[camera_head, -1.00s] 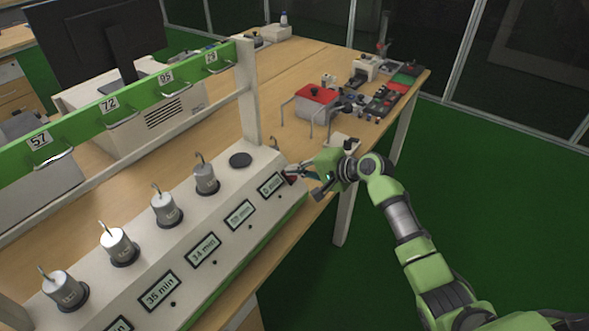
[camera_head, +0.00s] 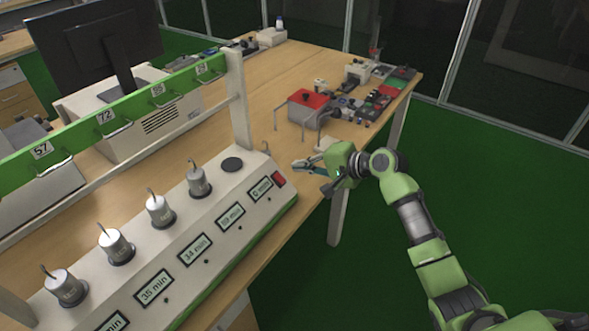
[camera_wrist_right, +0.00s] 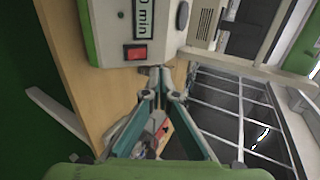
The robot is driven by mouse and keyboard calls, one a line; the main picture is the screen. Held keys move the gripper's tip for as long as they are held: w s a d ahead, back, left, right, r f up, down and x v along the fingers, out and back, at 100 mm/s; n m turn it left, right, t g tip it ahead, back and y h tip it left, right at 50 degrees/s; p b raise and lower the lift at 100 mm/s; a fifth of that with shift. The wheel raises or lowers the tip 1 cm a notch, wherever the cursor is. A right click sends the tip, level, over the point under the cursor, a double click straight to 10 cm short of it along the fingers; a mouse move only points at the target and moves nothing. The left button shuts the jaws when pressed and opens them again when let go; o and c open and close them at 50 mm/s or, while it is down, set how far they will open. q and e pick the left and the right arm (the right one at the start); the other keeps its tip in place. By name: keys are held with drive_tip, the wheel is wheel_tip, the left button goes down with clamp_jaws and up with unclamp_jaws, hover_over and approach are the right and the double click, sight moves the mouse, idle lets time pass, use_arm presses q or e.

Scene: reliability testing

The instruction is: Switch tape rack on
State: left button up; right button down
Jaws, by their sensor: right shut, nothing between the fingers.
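The tape rack (camera_head: 225,196) is a long cream console with a row of metal weights on top and several small displays along its sloped front. Its red switch (camera_head: 279,180) sits at the right end of that front, beside the last display. In the right wrist view the red switch (camera_wrist_right: 136,52) is in plain sight, in a dark frame below a "min" display. My right gripper (camera_head: 303,165) is shut and empty, just right of the rack's end and apart from the switch. Its fingertips (camera_wrist_right: 163,74) show below and right of the switch in the wrist view. My left gripper is not in view.
A green rail (camera_head: 80,137) with numbered hooks runs behind the weights, held by a cream post (camera_head: 239,100). A red-topped device (camera_head: 311,103) and small parts stand farther back on the wooden table (camera_head: 262,105). A monitor (camera_head: 90,40) is at the back left.

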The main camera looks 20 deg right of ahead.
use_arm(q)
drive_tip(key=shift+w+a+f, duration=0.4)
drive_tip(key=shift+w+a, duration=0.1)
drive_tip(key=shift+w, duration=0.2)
use_arm(e)
drive_tip(key=s+r, duration=0.1)
drive_tip(key=d+r, duration=0.1)
drive_tip(key=s+d+r, duration=0.1)
drive_tip(key=r, duration=0.1)
drive_tip(key=shift+s, duration=0.3)
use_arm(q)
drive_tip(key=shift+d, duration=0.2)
